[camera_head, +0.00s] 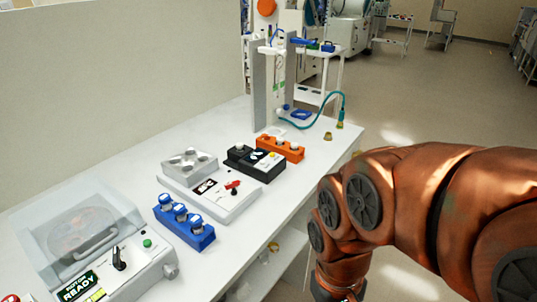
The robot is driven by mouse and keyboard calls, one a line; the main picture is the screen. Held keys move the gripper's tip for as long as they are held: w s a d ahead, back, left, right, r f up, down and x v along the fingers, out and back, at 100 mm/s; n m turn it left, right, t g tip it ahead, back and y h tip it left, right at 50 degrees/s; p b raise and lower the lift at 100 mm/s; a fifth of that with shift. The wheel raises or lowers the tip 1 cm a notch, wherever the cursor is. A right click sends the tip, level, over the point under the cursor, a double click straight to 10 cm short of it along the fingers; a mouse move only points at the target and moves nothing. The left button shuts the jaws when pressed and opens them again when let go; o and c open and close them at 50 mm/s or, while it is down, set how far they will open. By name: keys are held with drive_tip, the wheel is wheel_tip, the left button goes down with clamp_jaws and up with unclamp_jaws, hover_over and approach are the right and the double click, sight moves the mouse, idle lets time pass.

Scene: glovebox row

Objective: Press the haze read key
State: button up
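I cannot tell for sure which control is the haze read key; no label for it is legible. A black instrument box (255,162) with small round controls, one of them yellowish, sits mid-bench. In front of it is a white instrument (213,188) with a small dark display, a red lever and a grey block with round wells. At the near left is a clear-lidded machine (90,250) with a green button, a black knob and a display reading "READY". My rust-brown arm fills the right side, beside the bench, and bends down out of the bottom edge; my gripper is out of view.
A blue rack (184,222) with capped vials stands near the bench's front edge. An orange rack (280,149) stands beyond the black box. A tall stand (271,85) with a teal hose (328,115) rises at the far end. Open floor lies right of the bench.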

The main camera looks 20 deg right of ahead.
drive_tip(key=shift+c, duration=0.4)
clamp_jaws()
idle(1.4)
